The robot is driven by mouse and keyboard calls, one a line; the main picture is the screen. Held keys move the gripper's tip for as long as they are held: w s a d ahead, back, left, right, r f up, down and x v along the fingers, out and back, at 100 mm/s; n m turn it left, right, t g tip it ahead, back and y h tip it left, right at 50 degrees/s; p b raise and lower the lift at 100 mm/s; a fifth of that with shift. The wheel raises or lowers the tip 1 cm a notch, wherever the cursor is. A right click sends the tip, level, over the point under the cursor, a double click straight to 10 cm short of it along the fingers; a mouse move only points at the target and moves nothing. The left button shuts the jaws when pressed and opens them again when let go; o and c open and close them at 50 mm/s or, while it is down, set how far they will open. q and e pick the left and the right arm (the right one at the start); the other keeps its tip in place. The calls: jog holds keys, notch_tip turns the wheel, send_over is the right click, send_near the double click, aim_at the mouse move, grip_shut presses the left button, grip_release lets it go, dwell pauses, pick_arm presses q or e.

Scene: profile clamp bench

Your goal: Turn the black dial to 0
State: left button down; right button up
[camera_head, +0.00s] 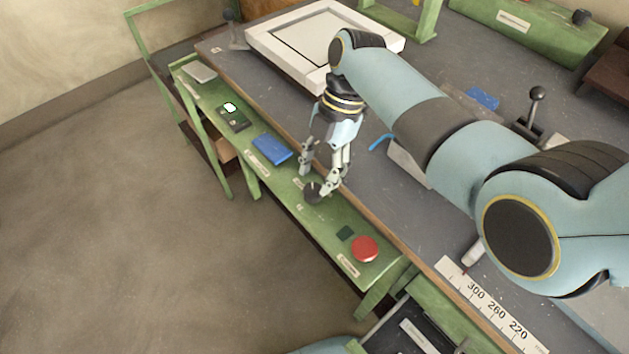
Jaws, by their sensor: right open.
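The black dial (312,194) sits on the green front panel (321,221), between a blue block and a red button. My right gripper (315,181) hangs down over the panel, with its fingers spread apart. One finger is at the upper left of the dial and the other is close to its right side. I cannot tell whether that finger touches the dial. The dial's markings are too small to read. My left gripper is not in view.
A red button (365,249) is lower right on the panel. A blue block (272,149) and a dark device with a lit display (233,118) are further up. A white frame (317,40) lies on the bench. A numbered scale (490,305) is at lower right.

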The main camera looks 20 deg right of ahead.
jog(key=v, duration=0.8)
jog(key=shift+d+r, duration=0.1)
jog(key=shift+r, duration=0.05)
